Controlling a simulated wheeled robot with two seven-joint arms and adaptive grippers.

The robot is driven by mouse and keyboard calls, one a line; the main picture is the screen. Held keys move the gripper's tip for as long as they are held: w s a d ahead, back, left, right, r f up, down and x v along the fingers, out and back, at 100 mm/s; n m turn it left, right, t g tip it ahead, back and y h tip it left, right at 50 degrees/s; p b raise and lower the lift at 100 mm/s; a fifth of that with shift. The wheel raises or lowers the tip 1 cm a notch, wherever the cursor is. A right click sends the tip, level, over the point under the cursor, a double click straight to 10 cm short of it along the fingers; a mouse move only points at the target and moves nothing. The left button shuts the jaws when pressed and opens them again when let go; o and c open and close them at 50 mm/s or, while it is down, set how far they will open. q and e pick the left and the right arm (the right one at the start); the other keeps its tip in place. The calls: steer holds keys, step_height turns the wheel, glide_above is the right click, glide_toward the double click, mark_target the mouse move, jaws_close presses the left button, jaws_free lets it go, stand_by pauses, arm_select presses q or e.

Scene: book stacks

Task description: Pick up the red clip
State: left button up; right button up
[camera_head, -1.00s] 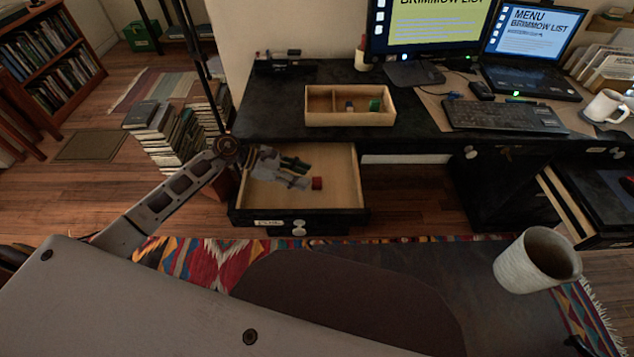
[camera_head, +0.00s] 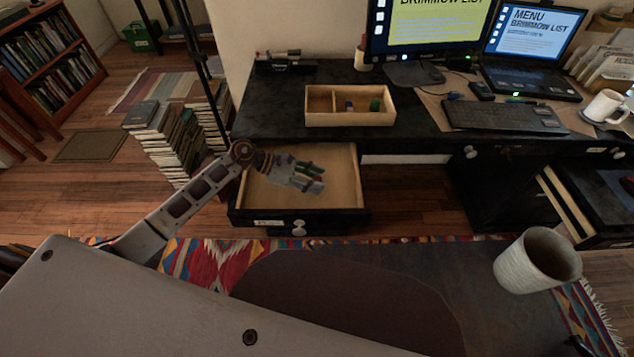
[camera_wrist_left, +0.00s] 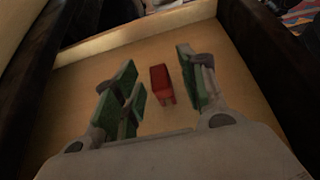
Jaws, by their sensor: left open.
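The red clip (camera_wrist_left: 162,85) lies on the pale wooden floor of the open drawer in the left wrist view. In that view my left gripper (camera_wrist_left: 160,88) is open, with its green-padded fingers on either side of the clip and gaps showing between. In the head view my left gripper (camera_head: 314,178) is over the open drawer (camera_head: 345,190) and hides the clip. Whether the fingertips are at the clip's height I cannot tell. My right gripper is not in view.
The drawer's walls surround the gripper, and the black desk (camera_head: 270,115) stands behind it. On the desk is a wooden tray (camera_head: 350,119) with small items. A large pale cup (camera_head: 537,262) shows at lower right. A stack of books (camera_head: 172,135) stands left of the desk.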

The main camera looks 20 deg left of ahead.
arm_select(q)
steer(key=shift+w+d+f, duration=0.15)
steer(key=shift+d+f, duration=0.1)
steer(key=shift+d, duration=0.15)
steer(key=c, duration=0.8)
